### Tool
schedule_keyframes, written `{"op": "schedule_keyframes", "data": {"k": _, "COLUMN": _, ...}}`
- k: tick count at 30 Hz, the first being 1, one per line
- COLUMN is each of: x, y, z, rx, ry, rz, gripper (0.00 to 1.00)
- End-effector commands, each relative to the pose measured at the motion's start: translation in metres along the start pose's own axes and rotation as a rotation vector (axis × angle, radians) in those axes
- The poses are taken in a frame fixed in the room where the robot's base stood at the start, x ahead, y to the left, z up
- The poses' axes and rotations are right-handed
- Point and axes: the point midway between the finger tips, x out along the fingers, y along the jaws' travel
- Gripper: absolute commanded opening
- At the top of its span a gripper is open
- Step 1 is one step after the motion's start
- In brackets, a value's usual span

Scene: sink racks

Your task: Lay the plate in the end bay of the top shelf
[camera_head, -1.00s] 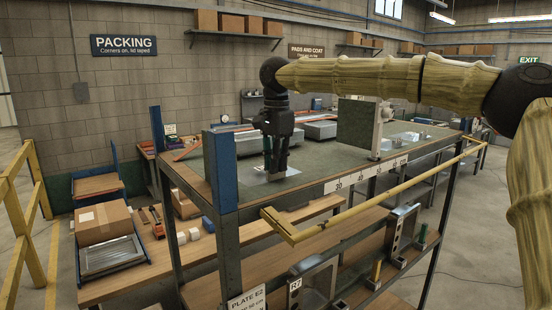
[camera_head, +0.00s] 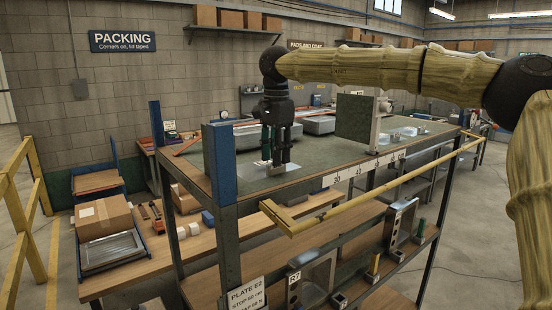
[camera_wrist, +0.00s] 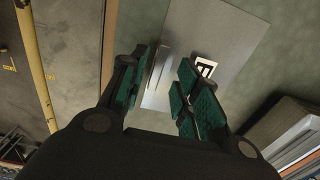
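The plate (camera_wrist: 215,45) is a flat grey metal sheet with a black-and-white marker and a thin pale bar on it. It lies on the green top shelf (camera_head: 315,172), towards the blue-post end; in the head view it is mostly a pale patch (camera_head: 252,170) beside and below the fingers. My gripper (camera_head: 275,165) points down close above the plate. In the wrist view its green-padded fingers (camera_wrist: 158,88) stand apart, one on the left and a pair on the right, with plate and shelf visible between them. Whether a fingertip touches the plate I cannot tell.
A blue corner post (camera_head: 220,163) stands at the shelf's near end. An upright green panel (camera_head: 356,118) stands farther right. A yellow rail (camera_head: 330,215) runs along the front. Grey blocks (camera_wrist: 285,128) lie right in the wrist view.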

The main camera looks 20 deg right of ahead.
Motion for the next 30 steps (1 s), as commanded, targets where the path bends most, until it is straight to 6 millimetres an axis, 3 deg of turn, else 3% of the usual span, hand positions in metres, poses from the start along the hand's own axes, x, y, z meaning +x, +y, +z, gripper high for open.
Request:
{"op": "schedule_keyframes", "data": {"k": 12, "x": -0.071, "y": -0.001, "z": 0.001, "rx": 0.0, "ry": 0.001, "rz": -0.003, "gripper": 0.32}}
{"op": "schedule_keyframes", "data": {"k": 18, "x": -0.098, "y": 0.0, "z": 0.001, "rx": 0.0, "ry": 0.0, "rz": 0.0, "gripper": 0.32}}
{"op": "schedule_keyframes", "data": {"k": 30, "x": -0.111, "y": 0.001, "z": 0.001, "rx": -0.001, "ry": 0.0, "rz": 0.001, "gripper": 0.32}}
